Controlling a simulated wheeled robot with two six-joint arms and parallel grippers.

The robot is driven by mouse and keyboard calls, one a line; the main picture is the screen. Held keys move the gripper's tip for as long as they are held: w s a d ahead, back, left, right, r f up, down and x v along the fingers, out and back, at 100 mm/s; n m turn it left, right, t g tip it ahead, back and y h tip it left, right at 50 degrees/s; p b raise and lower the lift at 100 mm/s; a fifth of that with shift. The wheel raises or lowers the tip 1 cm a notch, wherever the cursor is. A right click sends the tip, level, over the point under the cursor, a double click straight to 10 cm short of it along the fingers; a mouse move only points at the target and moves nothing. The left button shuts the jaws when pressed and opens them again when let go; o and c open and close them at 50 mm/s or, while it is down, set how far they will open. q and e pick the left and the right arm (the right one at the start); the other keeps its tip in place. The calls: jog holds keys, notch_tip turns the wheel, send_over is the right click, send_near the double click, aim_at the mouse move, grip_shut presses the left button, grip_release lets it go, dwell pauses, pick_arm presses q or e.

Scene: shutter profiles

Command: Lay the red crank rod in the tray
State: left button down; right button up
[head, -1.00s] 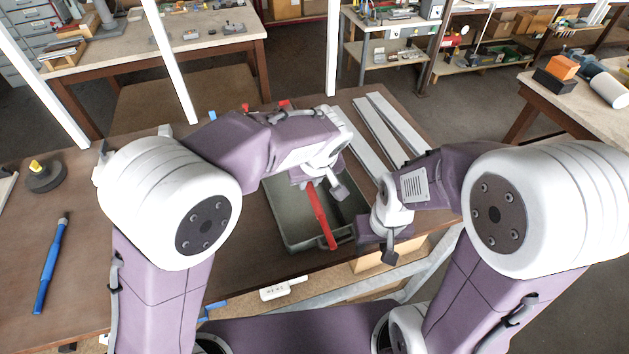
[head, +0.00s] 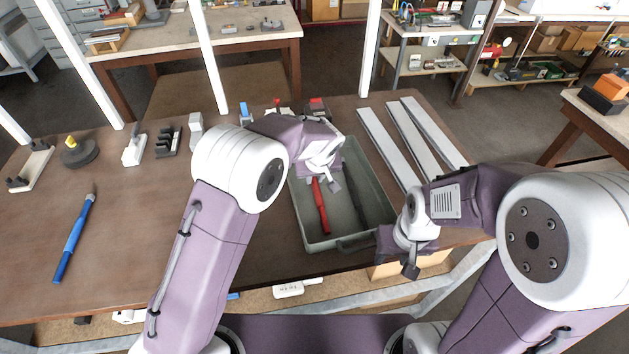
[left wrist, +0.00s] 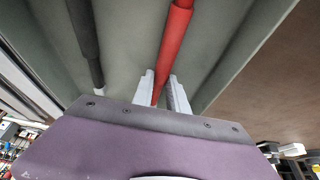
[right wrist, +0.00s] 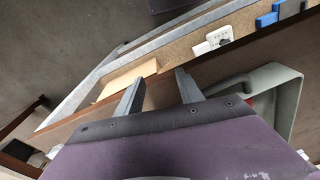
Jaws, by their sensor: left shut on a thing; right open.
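The red crank rod (head: 320,206) is inside the outline of the grey-green tray (head: 301,222), along its left side. My left gripper (left wrist: 162,92) is shut on the red rod (left wrist: 172,40). In the head view my left arm hides the rod's far end. I cannot tell whether the rod touches the tray floor. A dark rod (head: 358,196) lies in the tray to the right of the red one, and it also shows in the left wrist view (left wrist: 85,40). My right gripper (right wrist: 160,78) is open and empty, near the tray's front right corner.
Several pale metal profiles (head: 408,140) lie right of the tray. A blue-handled tool (head: 75,238) lies on the bench at left. Small fixtures (head: 167,142) stand along the back. The bench left of the tray is mostly clear. A white power strip (head: 290,289) sits below the front edge.

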aim_at(317, 192)
pick_arm(q)
jog(key=c, duration=1.3)
grip_release()
jog(key=shift+s, duration=0.1)
jog(key=shift+r, duration=0.1)
jog(key=p+v, duration=0.5)
jog(key=v, duration=0.7)
jog(key=shift+r, duration=0.1)
